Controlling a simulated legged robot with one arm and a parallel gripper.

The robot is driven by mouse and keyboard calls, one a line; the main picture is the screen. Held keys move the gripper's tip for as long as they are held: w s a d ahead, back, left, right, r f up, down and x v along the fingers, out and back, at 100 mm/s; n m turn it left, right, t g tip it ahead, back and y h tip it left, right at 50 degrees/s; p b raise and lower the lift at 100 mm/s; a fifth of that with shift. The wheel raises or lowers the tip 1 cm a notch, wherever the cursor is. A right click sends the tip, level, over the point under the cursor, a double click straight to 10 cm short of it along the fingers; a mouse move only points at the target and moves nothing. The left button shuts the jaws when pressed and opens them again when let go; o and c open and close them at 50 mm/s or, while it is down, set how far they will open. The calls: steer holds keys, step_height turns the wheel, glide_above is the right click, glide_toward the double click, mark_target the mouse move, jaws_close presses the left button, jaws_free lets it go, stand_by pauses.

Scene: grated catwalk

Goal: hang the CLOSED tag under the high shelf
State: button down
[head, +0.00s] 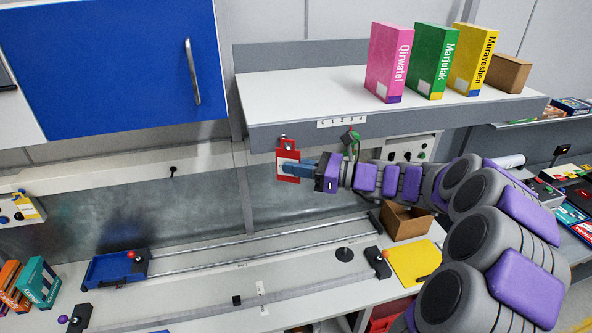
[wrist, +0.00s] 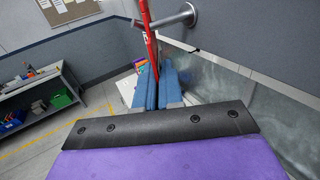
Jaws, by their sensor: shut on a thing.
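The red tag (head: 288,178) has a pale middle panel and is upright just below the front edge of the high shelf (head: 262,100); its lettering is not readable. My gripper (head: 291,168) comes from the right and is shut on the tag. In the wrist view the tag (wrist: 149,40) shows edge-on between the blue fingers (wrist: 153,88). A metal peg (wrist: 170,19) with a round base crosses at the tag's upper end, its tip showing to the left of the tag. I cannot tell whether the peg passes through the tag's hole.
Pink (head: 389,62), green (head: 432,62) and yellow (head: 473,58) boxes and a brown carton (head: 506,73) stand on the shelf. A blue cabinet door (head: 110,65) is at upper left. The bench below carries rails, a blue tray (head: 112,268) and an open cardboard box (head: 405,222).

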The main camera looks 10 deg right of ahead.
steer(key=shift+w+f+p, duration=0.25)
steer(key=shift+w+p, duration=0.1)
steer(key=shift+w, duration=0.15)
steer(key=shift+w+f+p, duration=0.2)
steer(key=shift+w+p, duration=0.15)
steer(key=shift+w, duration=0.15)
steer(key=c, duration=1.2)
jaws_free()
steer(key=shift+d, duration=0.1)
